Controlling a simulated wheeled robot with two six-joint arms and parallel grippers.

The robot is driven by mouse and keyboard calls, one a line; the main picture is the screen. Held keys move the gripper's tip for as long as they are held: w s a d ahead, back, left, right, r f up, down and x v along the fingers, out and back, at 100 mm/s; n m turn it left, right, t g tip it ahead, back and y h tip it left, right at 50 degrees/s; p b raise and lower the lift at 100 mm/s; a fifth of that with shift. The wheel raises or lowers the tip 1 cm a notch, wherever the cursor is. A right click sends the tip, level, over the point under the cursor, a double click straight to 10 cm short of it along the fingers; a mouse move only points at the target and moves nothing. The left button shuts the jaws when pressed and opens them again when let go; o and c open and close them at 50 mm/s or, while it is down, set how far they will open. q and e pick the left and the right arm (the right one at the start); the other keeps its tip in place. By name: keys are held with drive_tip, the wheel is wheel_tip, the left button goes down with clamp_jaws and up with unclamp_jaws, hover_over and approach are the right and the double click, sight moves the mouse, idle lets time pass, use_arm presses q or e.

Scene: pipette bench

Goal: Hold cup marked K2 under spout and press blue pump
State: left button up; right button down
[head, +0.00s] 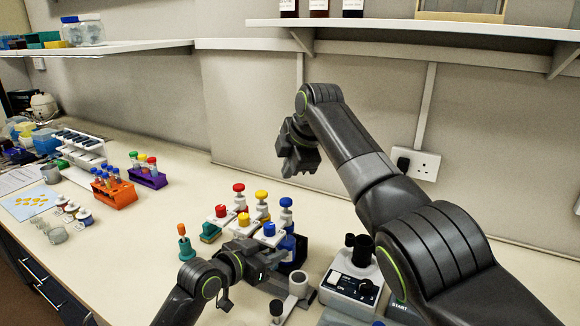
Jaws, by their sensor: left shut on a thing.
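The blue pump (286,203) has a blue knob on top and stands at the right end of a row of red, yellow and blue pumps. A blue-topped block (269,230) juts out in front of it. My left gripper (262,272) is low in front of the blue pump, below this block. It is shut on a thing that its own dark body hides. I cannot make out a cup or a K2 mark there. My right gripper (300,160) hangs in the air above and behind the pumps, apart from them. Its fingers are too dark to tell open from shut.
A grey upright cylinder (298,283) and a white device with black knobs (352,277) stand right of my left gripper. A green holder with an orange-topped tool (185,243) stands left. Orange (114,193) and purple (148,177) tube racks are farther left.

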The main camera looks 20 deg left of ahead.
sight(287, 202)
drive_tip(key=shift+f, duration=2.8)
drive_tip(key=shift+f, duration=1.35)
drive_tip(key=shift+r, duration=3.8)
